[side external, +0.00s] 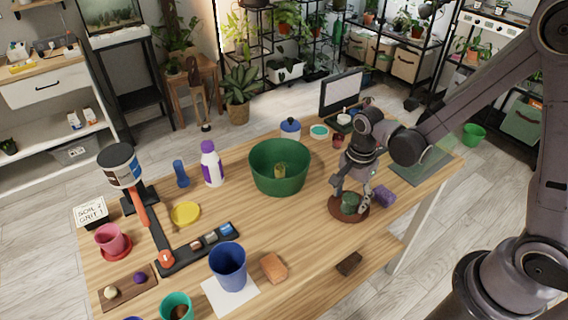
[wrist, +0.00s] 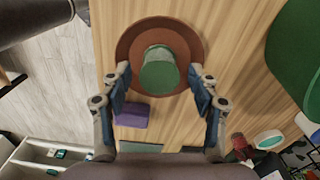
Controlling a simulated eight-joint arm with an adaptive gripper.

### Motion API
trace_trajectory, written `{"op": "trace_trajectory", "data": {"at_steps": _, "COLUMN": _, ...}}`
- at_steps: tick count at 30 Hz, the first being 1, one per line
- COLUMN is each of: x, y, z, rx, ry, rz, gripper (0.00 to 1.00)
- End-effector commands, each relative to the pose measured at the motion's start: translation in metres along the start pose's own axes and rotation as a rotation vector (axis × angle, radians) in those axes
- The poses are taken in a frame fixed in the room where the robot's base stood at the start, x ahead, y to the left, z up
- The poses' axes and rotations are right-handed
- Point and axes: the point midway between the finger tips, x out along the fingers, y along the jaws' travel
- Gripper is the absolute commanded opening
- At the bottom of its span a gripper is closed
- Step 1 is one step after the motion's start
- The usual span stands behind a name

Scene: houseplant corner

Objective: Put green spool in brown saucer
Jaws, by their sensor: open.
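The green spool (side external: 350,205) stands in the brown saucer (side external: 338,215) at the right part of the table. In the wrist view the spool (wrist: 160,74) sits inside the rim of the saucer (wrist: 125,48). My gripper (side external: 353,190) is pointed down just over the saucer. In the wrist view my gripper (wrist: 158,82) is open, with one finger on each side of the spool and visible gaps between. Whether the fingertips touch the saucer cannot be told.
A purple block (side external: 384,196) lies close to the saucer's right. A large green pot (side external: 279,168) stands to the left. An orange block (side external: 273,268) and a dark brown block (side external: 349,263) lie nearer the front edge. Bare wood lies between them and the saucer.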

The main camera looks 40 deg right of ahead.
Motion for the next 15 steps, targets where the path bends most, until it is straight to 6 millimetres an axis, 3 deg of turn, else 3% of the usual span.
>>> {"op": "trace_trajectory", "data": {"at_steps": 15, "x": -0.073, "y": 0.001, "z": 0.000, "rx": 0.000, "ry": 0.000, "rz": 0.000, "gripper": 0.61}}
